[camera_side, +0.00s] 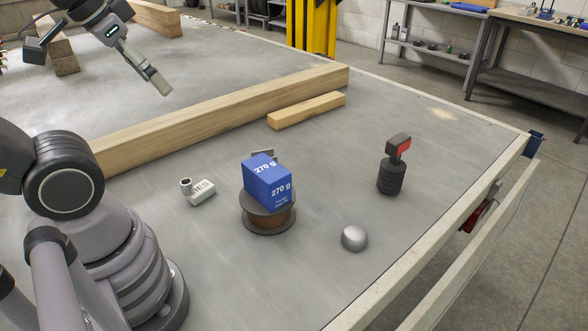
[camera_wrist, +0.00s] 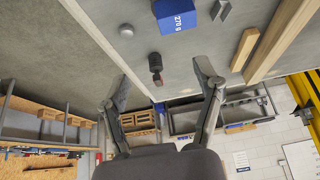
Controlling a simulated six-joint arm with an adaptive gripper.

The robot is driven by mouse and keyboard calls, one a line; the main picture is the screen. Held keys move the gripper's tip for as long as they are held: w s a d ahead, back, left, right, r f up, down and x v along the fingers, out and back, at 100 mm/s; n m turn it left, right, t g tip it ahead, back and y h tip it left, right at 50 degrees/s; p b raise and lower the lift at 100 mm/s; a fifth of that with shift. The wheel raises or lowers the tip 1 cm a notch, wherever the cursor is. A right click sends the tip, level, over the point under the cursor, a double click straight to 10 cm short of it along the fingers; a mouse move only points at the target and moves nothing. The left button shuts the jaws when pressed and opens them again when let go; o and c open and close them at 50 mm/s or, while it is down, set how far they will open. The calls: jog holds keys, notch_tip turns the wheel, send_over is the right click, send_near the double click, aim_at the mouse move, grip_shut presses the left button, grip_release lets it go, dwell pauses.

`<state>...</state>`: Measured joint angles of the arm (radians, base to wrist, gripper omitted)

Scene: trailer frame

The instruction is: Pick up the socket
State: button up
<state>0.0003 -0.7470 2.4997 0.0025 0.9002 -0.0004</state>
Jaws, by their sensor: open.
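A small silver-grey hollow cylinder, which looks like the socket (camera_side: 186,186), sits at the left end of a white block (camera_side: 203,193) with dark lettering. I cannot tell whether it rests on the block or against it. My gripper (camera_side: 161,88) is raised above the table at the upper left in the side view, well apart from the socket. In the wrist view my gripper (camera_wrist: 165,86) has its two fingers spread with nothing between them. The socket does not show in the wrist view.
A blue 270 g box (camera_side: 267,181) stands on a brown spool (camera_side: 269,219). A long timber beam (camera_side: 225,113) and a shorter bar (camera_side: 306,110) lie behind. Table between is clear.

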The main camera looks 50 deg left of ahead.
jog(key=w+a+f+m+g+y, duration=0.2)
jog(key=w+a+f+g+y, duration=0.1)
jog(key=w+a+f+g, duration=0.25)
jog(key=m+g+y, duration=0.3)
jog(key=m+y, duration=0.7)
jog(key=m, duration=0.4)
send_near(190, 186)
jog(key=x, duration=0.6)
jog(key=shift+s+d+f, duration=0.1)
jog(key=shift+s+d, duration=0.05)
jog(key=shift+w+x, duration=0.1)
jog(key=shift+x, duration=1.35)
jog(key=shift+w+x, duration=0.15)
jog(key=shift+x, duration=1.3)
grip_shut()
